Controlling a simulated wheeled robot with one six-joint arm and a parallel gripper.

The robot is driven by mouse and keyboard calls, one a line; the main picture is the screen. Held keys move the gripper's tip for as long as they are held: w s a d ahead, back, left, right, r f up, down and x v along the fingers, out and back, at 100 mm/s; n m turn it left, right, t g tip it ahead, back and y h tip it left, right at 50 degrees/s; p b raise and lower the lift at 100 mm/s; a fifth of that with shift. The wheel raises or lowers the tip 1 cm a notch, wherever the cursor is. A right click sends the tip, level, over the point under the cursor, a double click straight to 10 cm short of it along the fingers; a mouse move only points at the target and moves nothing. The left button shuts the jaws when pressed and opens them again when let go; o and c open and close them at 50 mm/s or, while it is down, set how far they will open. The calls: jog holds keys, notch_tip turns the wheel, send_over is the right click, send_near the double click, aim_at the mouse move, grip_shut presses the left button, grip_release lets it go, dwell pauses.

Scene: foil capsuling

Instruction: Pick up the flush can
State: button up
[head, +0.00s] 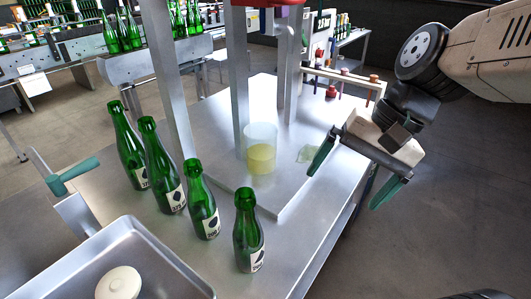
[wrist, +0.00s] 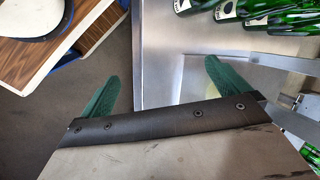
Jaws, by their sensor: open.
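No thing in either view is clearly marked as the flush can. A clear cylinder (head: 260,147) with yellow contents in its lower part stands on the steel plate in the head view and may be it; I cannot tell for sure. My gripper (head: 341,190) is open and empty, to the right of the cylinder and apart from it, by the table's right edge. In the wrist view its two green fingers (wrist: 165,70) are spread with nothing between them.
Several green bottles (head: 163,172) stand on the steel table (head: 165,232) left of the plate. A metal tray (head: 175,268) with a white round piece (head: 118,283) is at the front left. Frame posts (head: 168,80) rise behind.

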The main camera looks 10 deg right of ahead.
jog(key=w+a+m+y, duration=0.5)
jog(key=w+m, duration=0.2)
jog(key=w, duration=0.3)
jog(key=m+t+y, duration=0.3)
jog(key=m+t, duration=0.2)
jog(key=m, duration=0.5)
send_near(261, 131)
jog(key=s+a+r, duration=0.2)
jog(key=s+a, duration=0.1)
jog(key=x, duration=0.7)
jog(key=shift+s+a+f, duration=0.1)
jog(key=shift+f, duration=0.3)
jog(key=c, duration=1.4)
jog(key=shift+r, duration=0.15)
